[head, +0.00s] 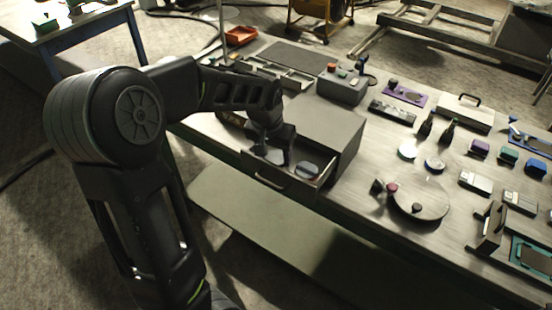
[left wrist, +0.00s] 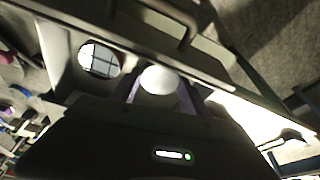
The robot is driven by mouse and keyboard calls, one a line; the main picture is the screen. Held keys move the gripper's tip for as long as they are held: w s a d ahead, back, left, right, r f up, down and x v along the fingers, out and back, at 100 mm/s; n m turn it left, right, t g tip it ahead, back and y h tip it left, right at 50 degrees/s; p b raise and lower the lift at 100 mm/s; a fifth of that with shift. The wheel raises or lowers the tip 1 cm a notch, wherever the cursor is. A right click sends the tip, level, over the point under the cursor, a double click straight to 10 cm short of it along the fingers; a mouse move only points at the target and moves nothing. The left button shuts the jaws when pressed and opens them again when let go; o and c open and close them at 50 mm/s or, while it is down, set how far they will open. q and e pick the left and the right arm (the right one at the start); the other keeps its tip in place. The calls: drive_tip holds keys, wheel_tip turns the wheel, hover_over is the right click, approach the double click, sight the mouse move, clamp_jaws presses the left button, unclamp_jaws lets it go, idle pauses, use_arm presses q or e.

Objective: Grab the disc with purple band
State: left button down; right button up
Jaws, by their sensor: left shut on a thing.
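The open drawer (head: 262,180) of a grey cabinet (head: 335,125) shows in the head view, with its handle at the front. My left gripper (head: 272,155) reaches down into it from above. In the left wrist view a pale, rounded disc (left wrist: 158,80) sits between the fingers of my left gripper (left wrist: 159,92), which is shut on it. Purplish strips show on both sides of it; I cannot tell whether they are its band. A second round disc (left wrist: 99,60) with a dark, grid-like face lies beside it. A blue-grey disc (head: 307,171) lies in the drawer's right part.
The drawer's walls stand close around my left gripper. A box with coloured knobs (head: 343,88) stands on the cabinet's far side. To the right, the bench holds a round turntable (head: 420,199), a white disc (head: 407,150) and several small boxes. A low shelf (head: 290,235) runs below.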

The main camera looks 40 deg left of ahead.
sight(275, 159)
use_arm(q)
wheel_tip(275, 159, up, 10)
drive_tip(key=shift+b, duration=0.45)
idle(0.8)
